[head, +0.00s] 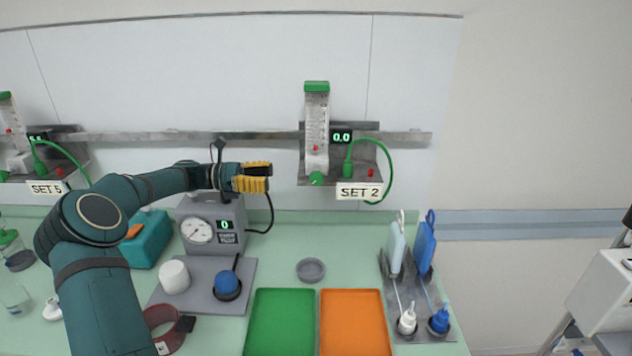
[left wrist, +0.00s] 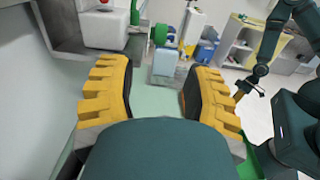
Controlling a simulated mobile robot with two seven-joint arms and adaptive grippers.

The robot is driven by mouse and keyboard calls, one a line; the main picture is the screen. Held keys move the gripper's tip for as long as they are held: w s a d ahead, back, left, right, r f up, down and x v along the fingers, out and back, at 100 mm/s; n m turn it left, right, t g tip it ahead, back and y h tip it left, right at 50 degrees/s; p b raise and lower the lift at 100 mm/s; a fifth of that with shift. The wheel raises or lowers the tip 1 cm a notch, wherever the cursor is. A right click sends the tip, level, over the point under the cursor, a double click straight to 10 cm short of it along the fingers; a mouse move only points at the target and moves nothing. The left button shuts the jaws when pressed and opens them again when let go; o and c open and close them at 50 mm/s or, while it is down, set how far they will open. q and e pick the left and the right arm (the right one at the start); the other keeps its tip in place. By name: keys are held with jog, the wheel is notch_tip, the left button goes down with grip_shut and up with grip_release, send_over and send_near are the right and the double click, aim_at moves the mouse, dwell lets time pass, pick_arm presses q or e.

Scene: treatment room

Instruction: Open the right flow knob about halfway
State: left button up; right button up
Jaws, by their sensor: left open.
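The right flow unit, labelled SET 2 (head: 359,191), hangs on the wall rail with a clear flow tube (head: 316,130) and a display reading 0.0 (head: 341,136). Its green flow knob (head: 316,178) sits at the bottom of the tube. In the left wrist view the green knob (left wrist: 160,34) appears ahead, between and beyond the fingers. My left gripper (head: 270,177) is open and empty, left of the knob at about its height and apart from it. My right gripper is out of the head view; what seems to be it (left wrist: 241,95) shows small in the left wrist view, jaws unclear.
A green hose (head: 385,160) loops right of the knob. Below stand a grey gauge box (head: 212,228), a green tray (head: 280,320), an orange tray (head: 355,322) and a bottle rack (head: 433,325). Another flow unit, SET 5 (head: 47,188), is at far left.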

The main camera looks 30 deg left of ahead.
aim_at(317, 184)
pick_arm(q)
jog(key=b+x, duration=0.1)
jog(key=x, duration=1.1)
jog(key=shift+d+b, duration=0.35)
jog(key=shift+w, duration=0.1)
grip_shut()
